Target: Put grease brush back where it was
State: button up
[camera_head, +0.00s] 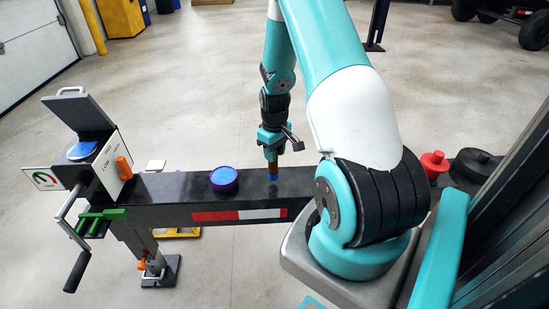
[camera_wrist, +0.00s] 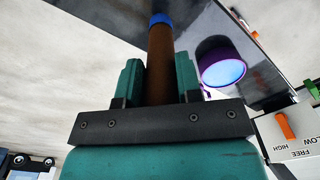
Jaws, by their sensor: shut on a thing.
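The grease brush (camera_head: 272,168) has a brown handle and a blue lower end. My gripper (camera_head: 271,148) is shut on it and holds it upright, pointing down over the black trailer beam (camera_head: 185,188). Its blue end is at the beam's top; I cannot tell whether it touches. In the wrist view the brush (camera_wrist: 160,60) stands out between the two teal fingers (camera_wrist: 160,82), blue end farthest away. A round purple tub (camera_head: 224,179) with a blue top sits on the beam to the left of the brush, apart from it. It also shows in the wrist view (camera_wrist: 222,65).
At the beam's left end stands a white box (camera_head: 112,165) with an orange lever (camera_head: 124,168), a crank (camera_head: 72,225) and green handles (camera_head: 100,218). A red knobbed part (camera_head: 434,165) and a black round part (camera_head: 474,165) lie at the right. The beam between tub and brush is bare.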

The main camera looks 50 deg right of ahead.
jog(key=shift+f, duration=1.25)
jog(key=shift+f, duration=0.1)
jog(key=o, duration=0.9)
jog(key=shift+o, duration=0.2)
